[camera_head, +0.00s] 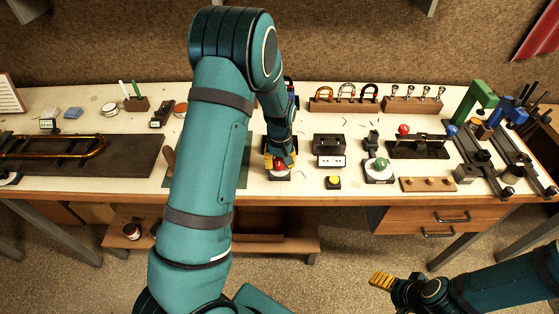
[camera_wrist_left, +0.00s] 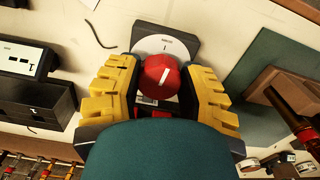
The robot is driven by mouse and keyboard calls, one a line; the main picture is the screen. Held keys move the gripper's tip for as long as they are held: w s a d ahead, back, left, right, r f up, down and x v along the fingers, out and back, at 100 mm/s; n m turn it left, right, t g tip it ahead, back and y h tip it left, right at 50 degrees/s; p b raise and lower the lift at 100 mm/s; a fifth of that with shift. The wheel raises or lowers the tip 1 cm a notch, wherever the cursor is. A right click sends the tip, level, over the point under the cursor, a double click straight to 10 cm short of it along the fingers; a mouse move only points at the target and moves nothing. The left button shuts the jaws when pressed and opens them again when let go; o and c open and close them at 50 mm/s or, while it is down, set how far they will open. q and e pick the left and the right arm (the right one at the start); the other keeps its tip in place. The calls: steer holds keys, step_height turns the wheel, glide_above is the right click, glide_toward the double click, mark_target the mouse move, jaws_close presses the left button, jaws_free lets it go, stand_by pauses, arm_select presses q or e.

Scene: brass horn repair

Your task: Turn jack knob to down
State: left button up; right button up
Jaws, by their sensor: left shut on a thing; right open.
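The red knob (camera_wrist_left: 162,80) with a white pointer line sits on a white dial plate (camera_wrist_left: 176,46) on a dark base. In the head view the red knob (camera_head: 279,165) shows at the bench's front part, under my left gripper (camera_head: 280,160). My left gripper (camera_wrist_left: 160,92) has its yellow fingers on both sides of the red knob and is shut on it. I cannot read the dial's marks, or tell which knob is the jack knob. A green knob (camera_head: 381,163) on a similar plate stands further right. My right gripper (camera_head: 383,281) is open and empty, low in front of the bench.
A yellow button (camera_head: 333,182) and a black box with a white front (camera_head: 330,161) stand right of the red knob. A wooden block with three studs (camera_head: 428,184) lies near the front edge. Clamps and a green press (camera_head: 477,100) crowd the right end.

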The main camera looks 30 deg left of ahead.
mark_target(280, 162)
arm_select(q)
steer(key=shift+f+n, duration=0.1)
steer(key=shift+n, duration=0.6)
steer(key=shift+d, duration=0.1)
steer(key=o, duration=1.2)
steer(key=shift+r, duration=0.55)
step_height(280, 162, up, 11)
